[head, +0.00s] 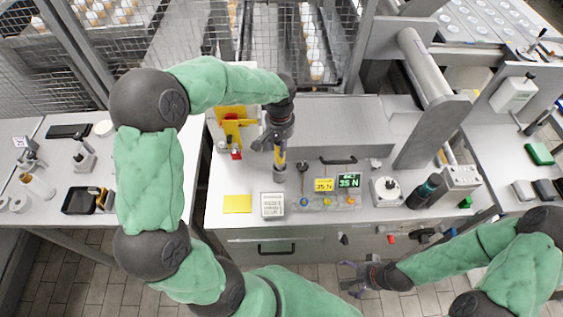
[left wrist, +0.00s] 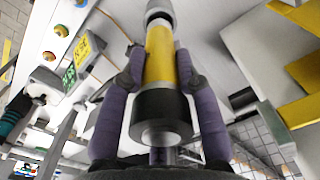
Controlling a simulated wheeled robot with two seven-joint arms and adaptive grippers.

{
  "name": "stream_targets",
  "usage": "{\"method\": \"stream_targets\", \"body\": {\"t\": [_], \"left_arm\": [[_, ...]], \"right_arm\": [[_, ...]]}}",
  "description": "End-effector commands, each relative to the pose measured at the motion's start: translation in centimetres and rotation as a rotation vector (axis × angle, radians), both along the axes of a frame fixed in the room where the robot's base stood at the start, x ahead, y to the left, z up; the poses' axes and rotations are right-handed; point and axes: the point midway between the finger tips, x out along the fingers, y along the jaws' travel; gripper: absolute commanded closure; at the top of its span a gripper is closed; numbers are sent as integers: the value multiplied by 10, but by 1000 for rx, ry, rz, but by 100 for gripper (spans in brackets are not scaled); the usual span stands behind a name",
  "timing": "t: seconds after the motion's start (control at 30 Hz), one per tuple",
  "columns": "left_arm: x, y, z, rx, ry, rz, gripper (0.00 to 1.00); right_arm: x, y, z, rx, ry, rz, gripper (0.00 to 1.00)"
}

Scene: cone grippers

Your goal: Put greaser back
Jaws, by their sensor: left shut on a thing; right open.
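The greaser (head: 280,156) is a yellow cylinder with a dark band and a grey end. It stands roughly upright over the middle bench, in my left gripper (head: 279,137). In the left wrist view the two purple fingers of my left gripper (left wrist: 158,72) close on both sides of the greaser (left wrist: 160,52). Whether its lower end touches the bench is unclear. A yellow holder (head: 232,126) with a red part stands just left of the greaser; yellow pieces (left wrist: 302,111) also show at the right of the left wrist view. My right gripper (head: 354,279) is open and empty, low before the bench.
The bench (head: 335,213) carries a yellow pad (head: 237,204), a white labelled block (head: 272,205), two displays (head: 348,181), a round dial unit (head: 387,191) and a dark bottle (head: 424,191). A grey housing (head: 345,125) rises behind. Wire mesh stands at the back.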

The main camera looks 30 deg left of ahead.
Motion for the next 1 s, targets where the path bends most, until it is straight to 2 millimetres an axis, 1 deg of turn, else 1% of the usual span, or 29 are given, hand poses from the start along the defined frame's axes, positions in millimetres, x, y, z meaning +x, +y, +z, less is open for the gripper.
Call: {"method": "stream_targets", "body": {"t": [0.03, 0.27, 0.4, 0.5, 0.57, 0.77, 0.93, 0.97, 1.0], "left_arm": [[0, 1, -8, 1, 0, 1, 100], [0, 0, -28, 1, 1, -1, 100], [0, 0, -50, 0, 0, -1, 100], [0, 0, -63, 1, 0, -1, 100], [0, 0, -65, 0, -1, 0, 100], [1, 0, -64, 1, -3, -1, 100], [1, 0, -68, 1, -3, -1, 100], [0, 0, -68, 0, -1, -1, 59], [0, 0, -68, 0, -1, -1, 48]], "right_arm": [[0, 0, -3, 0, 0, 0, 0], [0, 0, -7, 0, 0, 0, 0], [0, 0, -13, 0, 0, 0, 0], [0, 0, -16, 0, 0, 0, 0], [0, 0, -16, 0, 0, 0, 0], [0, 0, -15, 0, 0, 0, 0], [0, 0, -18, 0, 0, 0, 0], [0, 0, -18, 0, 0, 0, 0], [0, 0, -18, 0, 0, 0, 0]]}}
